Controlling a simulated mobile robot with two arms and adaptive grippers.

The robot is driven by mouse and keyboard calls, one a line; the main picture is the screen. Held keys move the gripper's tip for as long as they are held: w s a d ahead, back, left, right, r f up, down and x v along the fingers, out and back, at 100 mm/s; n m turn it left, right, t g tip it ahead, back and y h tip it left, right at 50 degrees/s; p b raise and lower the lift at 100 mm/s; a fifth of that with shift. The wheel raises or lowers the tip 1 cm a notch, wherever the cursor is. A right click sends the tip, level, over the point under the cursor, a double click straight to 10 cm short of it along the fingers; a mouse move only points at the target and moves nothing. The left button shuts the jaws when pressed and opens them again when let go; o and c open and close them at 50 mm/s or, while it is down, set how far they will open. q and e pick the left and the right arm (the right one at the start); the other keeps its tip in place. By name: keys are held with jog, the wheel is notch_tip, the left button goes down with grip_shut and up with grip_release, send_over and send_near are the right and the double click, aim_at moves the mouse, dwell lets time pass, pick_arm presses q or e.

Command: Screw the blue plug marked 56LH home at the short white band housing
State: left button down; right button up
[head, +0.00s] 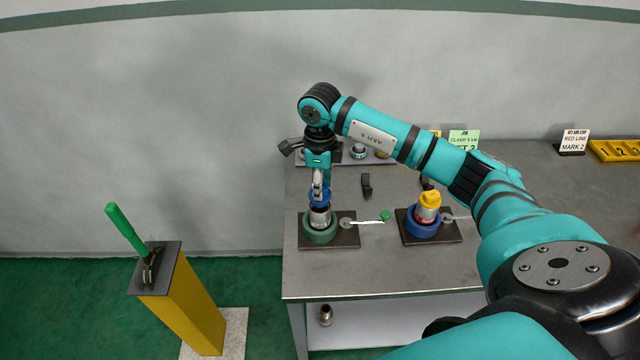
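The blue plug (320,196) sits at the mouth of a silver housing (320,215), which stands upright in a green ring vise (319,234) at the left of the table. My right gripper (319,188) points straight down from above, its fingers closed at the top of the blue plug. The gripper partly hides the plug, and its 56LH mark cannot be read. I cannot tell how deep the plug sits, and the band on this housing is too small to make out. My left gripper is out of view.
A yellow plug (430,198) tops a second housing (426,214) in a blue ring vise (423,229). A yellow post (180,305) with a green-handled tool (126,230) stands left. The table front is clear.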

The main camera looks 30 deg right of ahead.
jog(key=shift+f+b, duration=0.9)
jog(key=shift+f, duration=0.2)
dwell(0.3)
dwell(0.5)
jog(key=shift+f+b, duration=0.55)
jog(key=shift+b, duration=0.15)
jog(key=o, duration=1.2)
jog(key=shift+r, duration=0.1)
